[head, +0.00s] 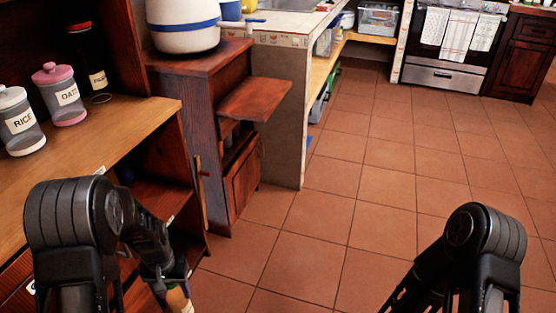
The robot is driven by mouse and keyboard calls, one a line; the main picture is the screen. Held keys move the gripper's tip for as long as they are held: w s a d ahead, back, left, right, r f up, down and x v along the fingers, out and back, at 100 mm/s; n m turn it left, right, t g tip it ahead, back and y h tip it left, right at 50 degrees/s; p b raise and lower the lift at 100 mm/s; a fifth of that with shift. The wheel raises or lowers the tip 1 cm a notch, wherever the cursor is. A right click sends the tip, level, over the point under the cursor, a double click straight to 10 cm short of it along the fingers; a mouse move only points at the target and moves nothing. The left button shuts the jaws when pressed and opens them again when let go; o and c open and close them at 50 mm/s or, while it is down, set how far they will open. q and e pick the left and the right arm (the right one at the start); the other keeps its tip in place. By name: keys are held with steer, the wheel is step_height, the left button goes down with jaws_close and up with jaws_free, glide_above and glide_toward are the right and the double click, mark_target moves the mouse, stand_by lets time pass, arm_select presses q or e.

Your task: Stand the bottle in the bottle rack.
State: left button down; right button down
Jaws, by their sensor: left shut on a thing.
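My left gripper (168,283) is low in the head view, in front of the open shelves of the wooden cabinet. It is shut on a tan and greenish thing (179,300), which may be the bottle. Only a small part of that thing shows; the bottom picture edge cuts it off, so I cannot tell its shape or tilt. I cannot make out a bottle rack in this view. My right arm comes in at the lower right, over the floor, and its gripper is not in view.
The wooden counter (140,115) at left bears a rice jar (20,125), an oats jar (62,98) and a dark labelled jar (90,65). A small cabinet (185,120) with a protruding shelf (255,98) stands beyond. Tiled floor (380,190) is clear toward the oven (455,45).

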arm_select(q)
steer(key=w+d+r+b, duration=0.8)
steer(key=w+d+r, duration=0.35)
steer(key=w, duration=0.25)
steer(key=s+r+p, duration=0.4)
steer(key=r+p, duration=1)
steer(key=p, duration=0.1)
steer(key=s+a+r+p, duration=0.1)
steer(key=s+r+p, duration=0.3)
steer(key=r+p, duration=1.1)
steer(key=shift+a+m+p, duration=0.15)
steer(key=shift+m+p, duration=0.25)
steer(key=shift+p, duration=0.4)
steer(key=shift+s+f, duration=0.1)
steer(key=shift+a, duration=0.1)
